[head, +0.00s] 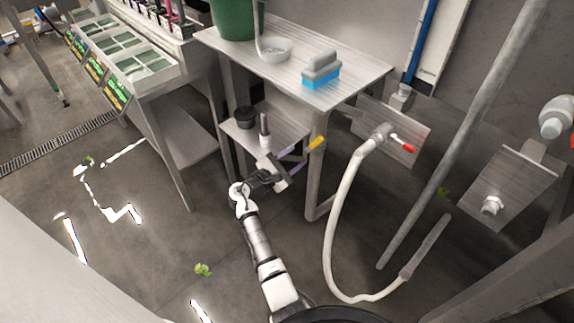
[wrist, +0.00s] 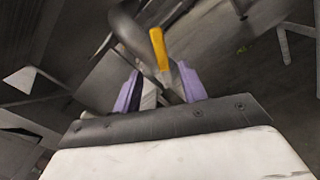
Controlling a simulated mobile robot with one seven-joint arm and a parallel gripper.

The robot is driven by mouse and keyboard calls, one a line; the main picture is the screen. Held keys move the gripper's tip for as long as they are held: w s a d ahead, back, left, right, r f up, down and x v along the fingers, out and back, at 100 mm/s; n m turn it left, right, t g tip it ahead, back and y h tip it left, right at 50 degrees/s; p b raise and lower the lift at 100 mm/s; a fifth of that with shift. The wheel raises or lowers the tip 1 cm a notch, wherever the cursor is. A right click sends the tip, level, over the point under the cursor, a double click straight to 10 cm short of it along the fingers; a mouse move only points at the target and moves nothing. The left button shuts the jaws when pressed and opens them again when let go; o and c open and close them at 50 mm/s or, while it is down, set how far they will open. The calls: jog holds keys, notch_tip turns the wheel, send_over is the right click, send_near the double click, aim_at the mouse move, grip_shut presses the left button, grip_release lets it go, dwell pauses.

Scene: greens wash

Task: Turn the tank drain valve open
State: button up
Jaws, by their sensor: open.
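A valve with a yellow lever (head: 317,143) sits by the front leg of the steel table, below its top; I take it as the tank drain valve. The yellow lever (wrist: 159,49) stands steeply tilted in the wrist view, beside a dark curved pipe (wrist: 130,32). My gripper (head: 294,161) has purple fingers and is open, just left of and slightly below the lever. In the wrist view my gripper (wrist: 161,88) has the lever between and beyond its fingertips, with no visible grasp. The valve body is mostly hidden.
A second valve with a red lever (head: 403,144) and a pale hose (head: 335,225) is on the right. A lower shelf (head: 285,125) holds a bottle (head: 265,130) and black pot (head: 244,117).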

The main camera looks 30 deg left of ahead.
jog(key=shift+v, duration=1.5)
